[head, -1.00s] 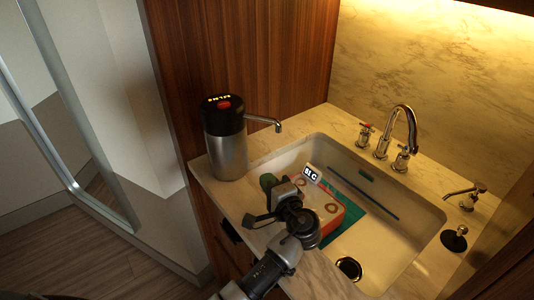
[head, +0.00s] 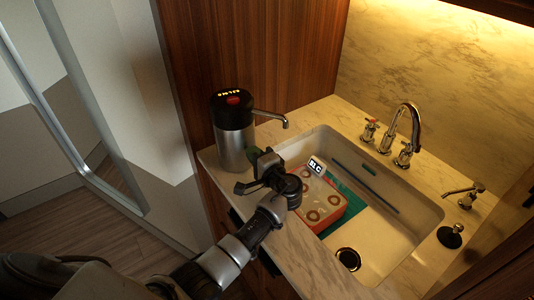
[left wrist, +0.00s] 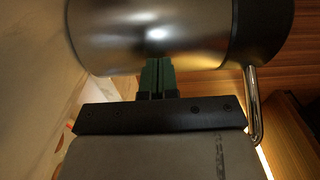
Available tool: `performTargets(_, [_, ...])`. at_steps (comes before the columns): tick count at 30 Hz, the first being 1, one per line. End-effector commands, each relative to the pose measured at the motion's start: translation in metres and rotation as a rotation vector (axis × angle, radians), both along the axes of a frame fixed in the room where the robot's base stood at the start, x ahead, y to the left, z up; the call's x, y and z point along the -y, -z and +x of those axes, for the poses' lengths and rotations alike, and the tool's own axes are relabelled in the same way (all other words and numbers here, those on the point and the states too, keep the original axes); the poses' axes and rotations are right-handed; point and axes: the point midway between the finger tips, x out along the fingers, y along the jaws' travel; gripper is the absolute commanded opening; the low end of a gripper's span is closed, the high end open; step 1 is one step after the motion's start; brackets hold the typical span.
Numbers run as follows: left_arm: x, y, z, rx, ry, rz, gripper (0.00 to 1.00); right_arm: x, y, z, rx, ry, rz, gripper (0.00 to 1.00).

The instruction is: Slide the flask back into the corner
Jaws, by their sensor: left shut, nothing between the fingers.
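The flask (head: 233,140) is a brushed steel cylinder with a black top and a thin spout pointing right. It stands upright on the counter's left end, close to the wood panel. My left gripper (head: 252,154) is at the flask's front right side, low on its body. In the left wrist view, the gripper's green fingers (left wrist: 157,76) are together and empty. Their tips meet the lower edge of the steel flask body (left wrist: 150,35) in the picture; I cannot tell whether they touch it. My right gripper is not in view.
The sink (head: 390,220) lies to the right, holding an orange and white box (head: 322,205) and a teal sheet (head: 345,205). A tall faucet (head: 408,125) stands behind it. The wood panel (head: 245,50) rises behind the flask. The counter's front edge is near the flask.

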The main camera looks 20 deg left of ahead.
Motion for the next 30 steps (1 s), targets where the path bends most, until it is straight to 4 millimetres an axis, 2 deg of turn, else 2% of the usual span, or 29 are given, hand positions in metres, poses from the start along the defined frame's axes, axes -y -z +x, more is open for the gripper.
performTargets(4, [-0.008, 0.000, -0.002, -0.002, 0.001, -0.001, 0.00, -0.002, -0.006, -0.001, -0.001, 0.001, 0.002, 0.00])
performTargets(16, [-0.012, 0.001, -0.003, -0.001, 0.000, -0.001, 0.00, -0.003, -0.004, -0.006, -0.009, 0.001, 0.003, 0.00])
performTargets(24, [-0.049, 0.002, -0.012, 0.002, -0.003, 0.001, 0.00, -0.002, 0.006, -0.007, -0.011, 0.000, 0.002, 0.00])
performTargets(30, [-0.052, 0.000, -0.012, 0.001, -0.002, 0.001, 0.00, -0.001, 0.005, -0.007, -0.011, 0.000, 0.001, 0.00])
